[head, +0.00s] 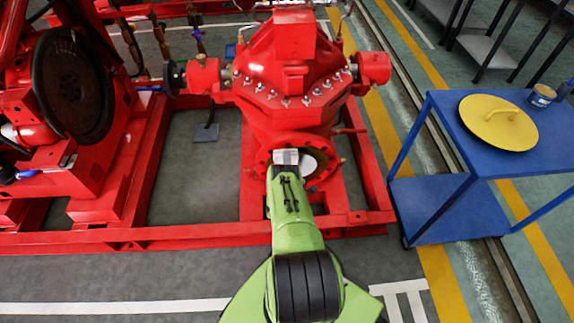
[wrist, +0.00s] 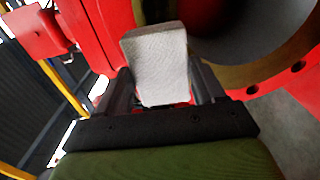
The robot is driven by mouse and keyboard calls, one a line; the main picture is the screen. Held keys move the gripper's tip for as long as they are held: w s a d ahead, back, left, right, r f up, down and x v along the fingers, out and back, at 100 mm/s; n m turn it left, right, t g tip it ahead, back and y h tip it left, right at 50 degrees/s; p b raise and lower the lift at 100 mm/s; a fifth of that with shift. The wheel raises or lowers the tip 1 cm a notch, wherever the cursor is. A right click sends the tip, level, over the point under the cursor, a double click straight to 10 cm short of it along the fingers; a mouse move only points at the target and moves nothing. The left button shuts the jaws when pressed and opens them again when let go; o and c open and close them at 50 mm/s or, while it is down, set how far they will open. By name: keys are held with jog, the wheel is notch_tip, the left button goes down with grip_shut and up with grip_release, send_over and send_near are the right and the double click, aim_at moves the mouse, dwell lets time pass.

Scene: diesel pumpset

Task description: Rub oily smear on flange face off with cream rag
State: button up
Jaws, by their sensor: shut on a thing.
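My gripper (wrist: 163,88) is shut on a cream rag (wrist: 157,62), a folded pad held between the two dark fingers in the wrist view. In the head view the pale rag (head: 286,156) shows at the end of my arm, in front of the flange (head: 263,160) of the red pump. In the wrist view the round flange (wrist: 240,78), with a dull brownish face, bolt holes and a wide bore, lies behind and right of the rag. I cannot tell whether the rag touches it. I cannot make out a distinct oily smear; the rag and arm hide part of the face.
The red pump body (head: 290,75) stands on a red base frame (head: 345,222). A black flywheel (head: 72,85) is at left. Floor in front is clear.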

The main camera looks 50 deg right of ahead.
aim_at(296, 160)
jog(key=shift+x, duration=0.9)
dwell(0.5)
jog(key=shift+s+d, duration=1.05)
jog(key=shift+s, duration=0.2)
jog(key=shift+s+d, duration=2.15)
jog(key=shift+s, duration=0.25)
jog(key=shift+w+a+p, duration=0.45)
jog(key=shift+w+a, duration=1.15)
jog(key=shift+w, duration=0.25)
jog(key=shift+w+a+p, duration=0.45)
jog(key=shift+w+a, duration=1.2)
jog(key=shift+w, duration=0.15)
jog(key=p+v, duration=0.2)
jog(key=v, duration=0.7)
